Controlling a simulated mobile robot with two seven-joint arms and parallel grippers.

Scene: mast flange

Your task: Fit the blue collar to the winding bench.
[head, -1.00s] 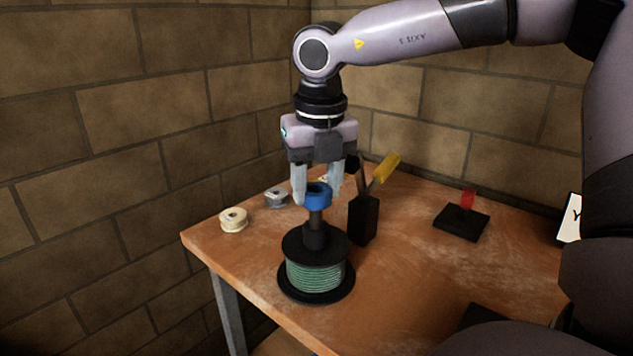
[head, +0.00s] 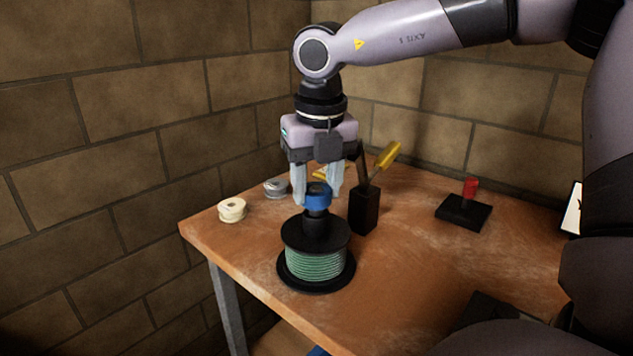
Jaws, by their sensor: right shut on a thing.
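The blue collar (head: 317,200) is held between the fingertips of my right gripper (head: 318,197). It sits at the upper part of the dark upright post that rises from the green-wound black spool (head: 316,264). A dark round shape, perhaps the post's tip, shows inside the collar's opening, so the collar looks to be around the post. A short dark length shows between the collar and the spool. The spool stands on the wooden winding bench (head: 400,270) near its left front edge. My left gripper is not in view.
A cream spool (head: 232,210) and a grey spool (head: 276,188) lie at the left. A black holder (head: 364,211) with a yellow-handled tool (head: 387,157) stands close right of the collar. A black base with a red post (head: 470,188) stands further right. Brick walls enclose the back.

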